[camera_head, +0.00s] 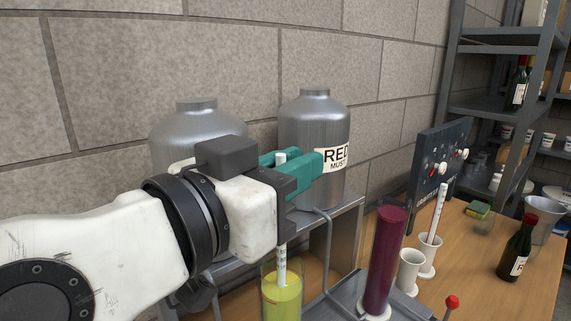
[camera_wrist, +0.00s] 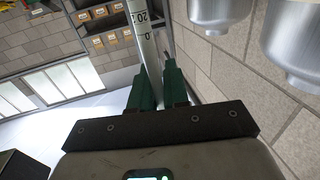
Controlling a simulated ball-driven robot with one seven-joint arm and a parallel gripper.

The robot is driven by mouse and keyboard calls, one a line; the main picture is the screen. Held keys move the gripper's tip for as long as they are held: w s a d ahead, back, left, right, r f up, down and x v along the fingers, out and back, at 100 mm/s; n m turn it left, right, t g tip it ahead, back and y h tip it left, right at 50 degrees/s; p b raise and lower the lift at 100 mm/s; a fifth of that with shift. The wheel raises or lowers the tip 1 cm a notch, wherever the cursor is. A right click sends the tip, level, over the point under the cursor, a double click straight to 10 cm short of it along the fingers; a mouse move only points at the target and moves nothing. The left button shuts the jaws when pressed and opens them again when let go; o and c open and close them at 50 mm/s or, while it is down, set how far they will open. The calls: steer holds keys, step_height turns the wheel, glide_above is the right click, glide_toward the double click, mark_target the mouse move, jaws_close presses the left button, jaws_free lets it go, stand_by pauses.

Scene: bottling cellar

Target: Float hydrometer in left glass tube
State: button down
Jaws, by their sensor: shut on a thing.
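My gripper (camera_head: 300,167) is shut on a white hydrometer (camera_head: 282,262), which it holds upright. The hydrometer's top shows just above the teal fingers. Its lower part hangs over the left glass tube (camera_head: 269,279) and overlaps the mouth. The tube holds yellow liquid (camera_head: 282,301); its bottom is cut off by the picture edge. I cannot tell how deep the hydrometer reaches into the liquid. In the wrist view, the hydrometer stem (camera_wrist: 141,30) with scale marks stands at the green fingers of my gripper (camera_wrist: 158,78).
A tube of dark red liquid (camera_head: 384,255) stands to the right. Beyond it are white cups (camera_head: 409,268), another white scaled rod (camera_head: 438,212), a panel (camera_head: 440,165) and a dark bottle (camera_head: 517,250). Metal vessels, one labelled RED MUST (camera_head: 313,120), stand behind my gripper.

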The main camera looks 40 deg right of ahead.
steer(key=shift+f, duration=0.35)
steer(key=c, duration=1)
jaws_free()
steer(key=shift+c, duration=0.2)
steer(key=shift+a, duration=0.1)
steer(key=b+v, duration=0.1)
steer(key=v, duration=0.9)
steer(key=shift+a, duration=0.3)
steer(key=shift+s, duration=0.1)
